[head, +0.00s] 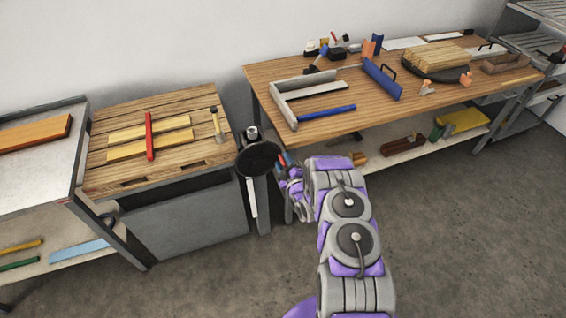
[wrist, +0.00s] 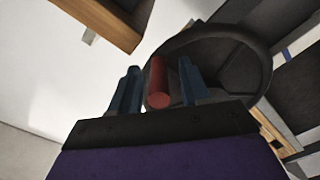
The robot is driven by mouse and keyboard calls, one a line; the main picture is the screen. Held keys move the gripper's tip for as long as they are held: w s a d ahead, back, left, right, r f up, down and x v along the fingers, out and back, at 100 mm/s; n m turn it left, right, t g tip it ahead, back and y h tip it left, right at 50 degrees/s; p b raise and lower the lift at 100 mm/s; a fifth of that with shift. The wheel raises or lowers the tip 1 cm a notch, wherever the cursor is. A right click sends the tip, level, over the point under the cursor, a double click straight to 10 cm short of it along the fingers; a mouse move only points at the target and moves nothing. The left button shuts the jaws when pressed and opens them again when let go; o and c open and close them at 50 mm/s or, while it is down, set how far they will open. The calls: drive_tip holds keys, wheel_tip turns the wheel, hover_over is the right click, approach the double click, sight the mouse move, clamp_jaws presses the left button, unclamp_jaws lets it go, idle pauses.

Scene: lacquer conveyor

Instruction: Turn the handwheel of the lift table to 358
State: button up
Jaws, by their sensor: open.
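The black handwheel (head: 258,159) stands on a grey post at the right side of the wooden-topped table (head: 205,152), which has a grey body. In the wrist view the handwheel (wrist: 247,62) fills the upper right, with a dark rim and spokes. Its red handle (wrist: 158,82) points toward the camera. My gripper (head: 284,164) is at the wheel's right side. In the wrist view my gripper (wrist: 159,88) has its blue fingers apart, one on each side of the red handle. Gaps show beside the handle. I cannot read any number or scale.
A long workbench (head: 345,125) with clamps, blue bars and boards stands to the right. A grey cart (head: 75,140) with a wooden bar stands at the far left. A red bar (head: 149,136) crosses light strips on the wooden top. The floor in front is clear.

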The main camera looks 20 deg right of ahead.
drive_tip(key=s+p, duration=0.4)
drive_tip(key=s, duration=1.3)
drive_tip(key=shift+d, duration=0.3)
drive_tip(key=shift+f, duration=0.1)
